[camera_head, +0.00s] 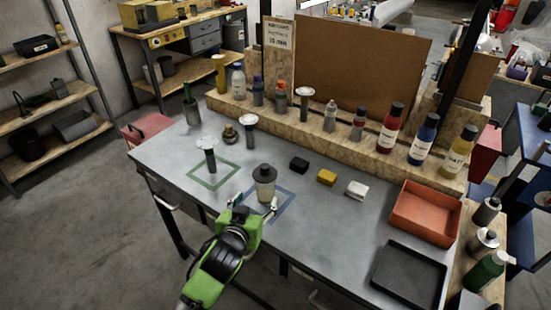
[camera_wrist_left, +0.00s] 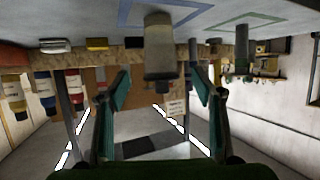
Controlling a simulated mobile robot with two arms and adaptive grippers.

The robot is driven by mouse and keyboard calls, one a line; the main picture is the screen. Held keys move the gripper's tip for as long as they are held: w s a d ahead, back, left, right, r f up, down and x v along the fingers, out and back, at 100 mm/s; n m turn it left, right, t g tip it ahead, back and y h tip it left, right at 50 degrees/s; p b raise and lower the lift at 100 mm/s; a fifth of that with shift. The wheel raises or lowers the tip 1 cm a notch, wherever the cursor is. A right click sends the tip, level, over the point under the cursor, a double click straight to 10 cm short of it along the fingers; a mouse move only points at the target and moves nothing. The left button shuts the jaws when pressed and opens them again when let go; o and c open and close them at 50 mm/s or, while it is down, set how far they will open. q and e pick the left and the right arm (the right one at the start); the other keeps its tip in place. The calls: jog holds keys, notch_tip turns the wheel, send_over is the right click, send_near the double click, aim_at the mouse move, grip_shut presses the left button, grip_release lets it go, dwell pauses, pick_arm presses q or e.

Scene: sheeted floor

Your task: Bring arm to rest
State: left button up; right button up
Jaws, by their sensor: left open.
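My left gripper (camera_head: 253,203) comes in from the front edge of the table and is open. A grey-beige bottle with a dark cap (camera_head: 265,184) stands upright at the blue square outline (camera_head: 284,207), just beyond the gripper. In the left wrist view, which is upside down, the two fingers (camera_wrist_left: 160,75) are spread apart with nothing gripped. The bottle (camera_wrist_left: 160,50) hangs in the middle of that view, ahead of the fingers; I cannot tell whether they touch it. My right gripper is in neither view.
A green square outline (camera_head: 228,172) has a white-topped stand (camera_head: 210,158) by it. Black (camera_head: 299,165), yellow (camera_head: 327,177) and white (camera_head: 357,189) blocks lie right of the bottle. A red tray (camera_head: 447,235) and black tray (camera_head: 432,283) sit at right. Bottles line the back ledge.

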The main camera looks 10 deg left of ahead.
pick_arm(q)
jog(key=s+f+m+g, duration=0.1)
jog(key=s+f+g, duration=0.2)
jog(key=s, duration=0.7)
jog(key=s+a+f+g, duration=0.1)
jog(key=s+f+g, duration=0.2)
jog(key=s, duration=0.7)
jog(key=s+f+m+g, duration=0.1)
jog(key=s+f+g, duration=0.25)
jog(key=s, duration=0.65)
jog(key=s+f+g+b, duration=0.2)
jog(key=s+f, duration=0.1)
jog(key=f, duration=2.6)
jog(key=s+a+f, duration=0.3)
jog(key=s+f, duration=1.2)
jog(key=s, duration=0.1)
jog(key=shift+s+f+m+g, duration=0.2)
jog(key=shift+s+m+g, duration=0.1)
jog(key=shift+m+g, duration=0.15)
